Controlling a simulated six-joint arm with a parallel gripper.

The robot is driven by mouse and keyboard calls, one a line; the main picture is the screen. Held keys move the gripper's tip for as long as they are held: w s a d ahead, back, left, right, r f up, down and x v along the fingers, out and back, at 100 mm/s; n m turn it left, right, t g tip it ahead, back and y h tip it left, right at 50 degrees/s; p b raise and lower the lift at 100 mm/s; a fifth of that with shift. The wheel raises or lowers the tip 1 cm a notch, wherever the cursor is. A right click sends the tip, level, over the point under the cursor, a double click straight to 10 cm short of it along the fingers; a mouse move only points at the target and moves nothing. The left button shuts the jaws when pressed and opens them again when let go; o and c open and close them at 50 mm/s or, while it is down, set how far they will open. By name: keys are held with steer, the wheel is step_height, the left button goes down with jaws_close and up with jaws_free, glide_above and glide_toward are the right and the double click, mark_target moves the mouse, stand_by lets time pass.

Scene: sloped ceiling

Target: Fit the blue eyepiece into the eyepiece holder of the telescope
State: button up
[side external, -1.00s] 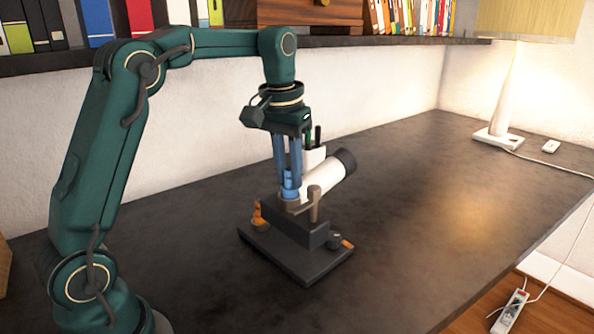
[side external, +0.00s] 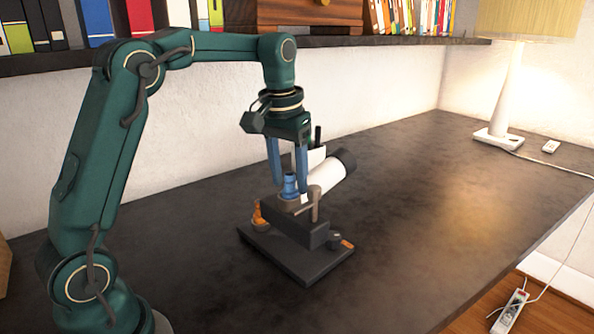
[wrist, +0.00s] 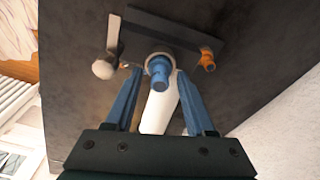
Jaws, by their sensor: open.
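The blue eyepiece (side external: 289,186) stands upright in the ring-shaped eyepiece holder (side external: 286,202) at the near end of the white telescope (side external: 326,174). In the wrist view the eyepiece (wrist: 159,70) sits within the pale ring of the holder (wrist: 148,62). Its lower part is hidden inside the holder, so I cannot tell how deep it sits. My gripper (side external: 288,190) is open, with its blue fingers apart on either side of the eyepiece. In the wrist view my gripper (wrist: 160,88) shows clear gaps between each finger and the eyepiece.
The telescope rests on a dark stand with a flat base (side external: 295,255). An orange piece (side external: 258,215) is at the stand's left, and a clamp post (side external: 314,204) rises beside the holder. A lamp (side external: 505,100) stands far right. The table's right side is clear.

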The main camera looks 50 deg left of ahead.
mark_target(287, 177)
steer(key=r, duration=0.6)
steer(key=shift+s+d+r, duration=0.1)
steer(key=shift+s+r, duration=0.15)
steer(key=shift+s, duration=0.05)
steer(key=s+d+m+t, duration=0.2)
steer(key=s+d, duration=0.3)
steer(key=s, duration=0.3)
steer(key=s+d+f+m+t, duration=0.1)
steer(key=s+d+f+t, duration=0.1)
steer(key=s+f, duration=0.5)
steer(key=shift+s+d+f+m, duration=0.3)
steer(key=shift+s+d, duration=0.4)
steer(key=shift+s, duration=0.2)
